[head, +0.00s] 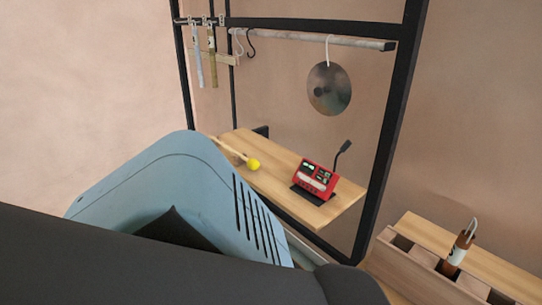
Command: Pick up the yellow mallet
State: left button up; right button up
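The yellow mallet has a round yellow head (254,164) and a thin pale wooden stick (232,151). It lies on the wooden shelf (270,183) inside the black frame, its stick running up and left from the head. The lower shelf edge near it is partly covered by the blue object in front. Neither of my grippers can be made out in the head view. A large dark shape, which looks like part of my own arm, fills the bottom left.
A red device with a microphone (315,179) sits on the shelf's right. A metal disc (329,88) hangs from the rail (300,38). A blue slotted shell (180,165) stands in front.

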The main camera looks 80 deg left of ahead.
aim_at(253, 164)
jog(key=u, duration=2.7)
